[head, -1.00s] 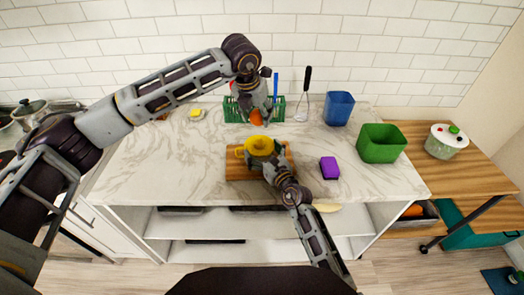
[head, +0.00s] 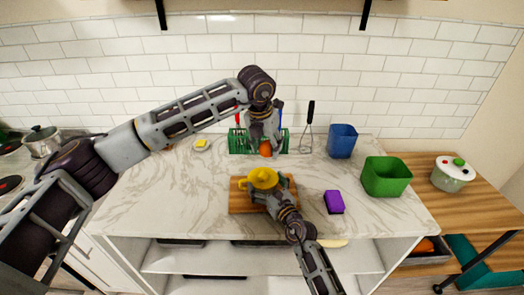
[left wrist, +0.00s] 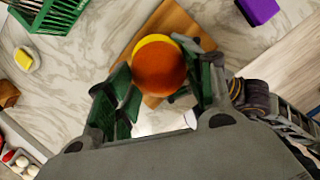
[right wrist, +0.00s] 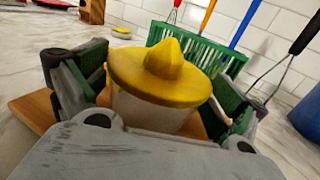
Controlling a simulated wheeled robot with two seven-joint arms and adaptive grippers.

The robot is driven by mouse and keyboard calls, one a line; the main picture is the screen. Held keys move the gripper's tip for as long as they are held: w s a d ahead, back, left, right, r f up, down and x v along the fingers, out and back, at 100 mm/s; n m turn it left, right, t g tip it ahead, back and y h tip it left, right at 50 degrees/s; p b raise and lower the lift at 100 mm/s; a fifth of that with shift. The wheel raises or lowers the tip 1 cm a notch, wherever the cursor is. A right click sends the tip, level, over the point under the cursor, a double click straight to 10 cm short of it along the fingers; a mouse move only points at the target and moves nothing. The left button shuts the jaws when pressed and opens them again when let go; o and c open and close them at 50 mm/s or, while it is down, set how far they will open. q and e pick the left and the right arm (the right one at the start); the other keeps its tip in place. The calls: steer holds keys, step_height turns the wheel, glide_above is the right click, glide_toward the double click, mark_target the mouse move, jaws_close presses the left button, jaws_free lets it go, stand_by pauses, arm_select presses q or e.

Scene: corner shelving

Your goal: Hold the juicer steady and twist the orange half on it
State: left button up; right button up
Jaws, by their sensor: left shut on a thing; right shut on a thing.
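The juicer has a yellow top with a cone and a pale clear cup; it stands upright on a wooden board (head: 236,207). In the head view its yellow top (head: 262,179) shows; the right wrist view shows the juicer (right wrist: 160,78) between my fingers. My right gripper (head: 270,190) is shut on the juicer's cup from the front right. My left gripper (head: 264,145) is shut on the orange half (head: 265,149), above and behind the juicer. In the left wrist view the orange half (left wrist: 158,72) hides most of the juicer. The cone is bare.
A green rack (head: 238,142) with utensils stands at the back. A blue bin (head: 341,141), a green bin (head: 386,177) and a purple block (head: 334,201) are to the right. A yellow sponge on a dish (head: 201,144) lies back left. The counter's left part is clear.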

arm_select(q)
steer(key=shift+s+d+r, duration=0.1)
steer(key=shift+d+r, duration=0.05)
steer(key=shift+d, duration=1.45)
steer(key=shift+w+d+f+g, duration=0.15)
steer(key=shift+w+f+g, duration=0.1)
steer(key=shift+g, duration=0.05)
steer(key=shift+w+f+y, duration=0.3)
steer(key=shift+w+f, duration=0.05)
steer(key=shift+f, duration=0.2)
steer(key=g, duration=0.1)
glide_above(263, 172)
steer(key=f, duration=0.3)
steer(key=shift+w+n, duration=0.25)
steer(key=shift+n, duration=0.15)
steer(key=shift+s+r+g+y, duration=0.1)
steer(key=shift+s+g+y, duration=0.15)
steer(key=shift+g+y, duration=0.2)
steer(key=shift+f, duration=0.25)
steer(key=shift+f, duration=2.8)
